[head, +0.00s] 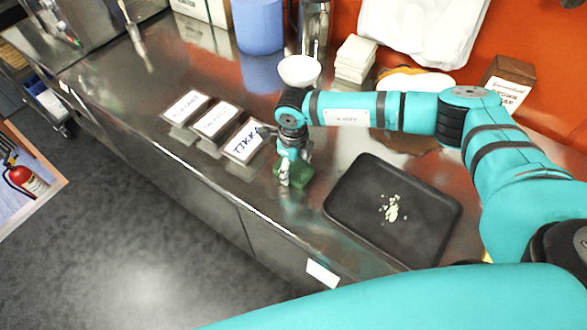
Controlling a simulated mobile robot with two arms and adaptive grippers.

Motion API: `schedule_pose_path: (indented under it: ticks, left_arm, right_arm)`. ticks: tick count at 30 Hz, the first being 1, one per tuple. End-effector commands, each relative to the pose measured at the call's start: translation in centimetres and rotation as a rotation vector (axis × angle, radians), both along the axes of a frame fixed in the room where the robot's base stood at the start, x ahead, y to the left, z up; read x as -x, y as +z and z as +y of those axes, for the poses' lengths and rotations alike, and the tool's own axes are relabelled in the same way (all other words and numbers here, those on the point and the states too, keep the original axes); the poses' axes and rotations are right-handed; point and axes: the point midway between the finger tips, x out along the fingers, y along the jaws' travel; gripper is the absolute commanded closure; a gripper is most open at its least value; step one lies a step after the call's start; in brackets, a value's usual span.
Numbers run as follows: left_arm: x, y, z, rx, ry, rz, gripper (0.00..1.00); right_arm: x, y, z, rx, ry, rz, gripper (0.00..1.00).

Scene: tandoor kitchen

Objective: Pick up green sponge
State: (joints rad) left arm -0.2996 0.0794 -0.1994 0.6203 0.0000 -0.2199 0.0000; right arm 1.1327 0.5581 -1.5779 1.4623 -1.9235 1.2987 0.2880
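The green sponge (302,175) lies on the steel counter, near its front edge, left of the black tray. My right gripper (287,180) points down at the sponge and covers part of it. The fingers are small and overlap the sponge in this view, so I cannot tell whether they touch it, or whether they are open or shut. My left gripper is not in view.
The black tray (360,208) with pale scraps lies right of the sponge. Several label cards, one reading TIKKA (245,141), stand to the left. Behind are a white bowl (299,71), a blue container (258,25) and a stack of pale blocks (355,58).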

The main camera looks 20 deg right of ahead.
Motion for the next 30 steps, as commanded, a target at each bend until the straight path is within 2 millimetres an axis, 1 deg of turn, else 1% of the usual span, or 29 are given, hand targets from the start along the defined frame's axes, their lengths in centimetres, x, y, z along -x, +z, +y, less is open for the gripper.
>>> schedule_pose_path:
  ticks: [1,2,7,8,17,20,25,30]
  left_arm:
    - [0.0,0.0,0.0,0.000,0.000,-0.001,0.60]
    - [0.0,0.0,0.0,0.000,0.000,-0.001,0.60]
    - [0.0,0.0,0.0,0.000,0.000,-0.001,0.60]
    - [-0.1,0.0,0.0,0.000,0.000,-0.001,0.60]
    - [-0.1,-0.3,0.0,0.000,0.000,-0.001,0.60]
    - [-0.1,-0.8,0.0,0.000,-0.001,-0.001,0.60]
    - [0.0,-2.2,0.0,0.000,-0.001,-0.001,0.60]
    - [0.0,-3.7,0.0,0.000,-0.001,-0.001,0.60]
  right_arm:
    - [0.0,0.0,0.0,0.000,0.000,0.000,0.46]
    - [0.0,0.0,0.0,0.000,0.000,0.000,0.50]
    - [0.0,0.0,0.0,0.000,0.000,0.000,0.50]
    - [0.0,0.0,0.0,0.000,0.000,0.000,0.53]
    - [-0.1,0.4,0.0,-0.001,-0.001,-0.002,0.53]
    - [-0.1,1.1,0.0,-0.001,0.001,-0.002,0.53]
    - [-0.1,3.4,0.0,0.000,0.001,-0.005,0.53]
    - [1.3,3.4,3.9,-0.003,0.008,-0.001,0.53]
